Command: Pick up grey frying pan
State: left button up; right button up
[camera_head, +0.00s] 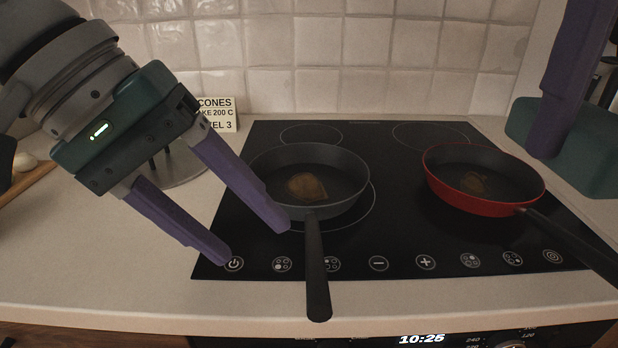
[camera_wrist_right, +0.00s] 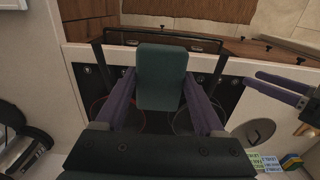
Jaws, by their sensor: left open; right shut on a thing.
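The grey frying pan (camera_head: 345,203) sits on the hob's left side in the head view, its black handle pointing at the front edge. A brown piece lies inside it. My left gripper (camera_head: 253,243) is open and empty, reaching in from the left above the hob's front left. Its right fingertip shows close to the pan's near left side, left of the handle; I cannot tell whether they touch. My right gripper (camera_wrist_right: 160,85) is shut on a teal block-like thing (camera_wrist_right: 160,70). That thing also shows at the head view's right edge (camera_head: 575,155).
A red frying pan (camera_head: 470,205) with a brown piece inside sits on the hob's right side, handle toward the lower right. A small sign (camera_head: 217,113) stands at the back left. A wooden board (camera_head: 28,180) lies at the left. The tiled wall (camera_head: 340,45) closes off the back.

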aim_at(311, 269)
jog(key=shift+r, duration=0.3)
pick_arm(q)
jog(key=d+f, duration=0.1)
jog(key=d, duration=0.1)
jog(key=w+d+f, duration=0.1)
jog(key=f, duration=0.1)
jog(key=shift+w+d+f+b, duration=0.1)
jog(key=shift+d+f+b, duration=0.2)
jog(key=shift+d+b, duration=0.1)
pick_arm(e)
jog(key=shift+f, duration=0.5)
pick_arm(q)
jog(key=x, duration=0.5)
jog(key=shift+s+d+b, duration=0.25)
jog(key=shift+b, duration=0.1)
pick_arm(e)
jog(key=shift+f, duration=0.35)
pick_arm(q)
grip_shut()
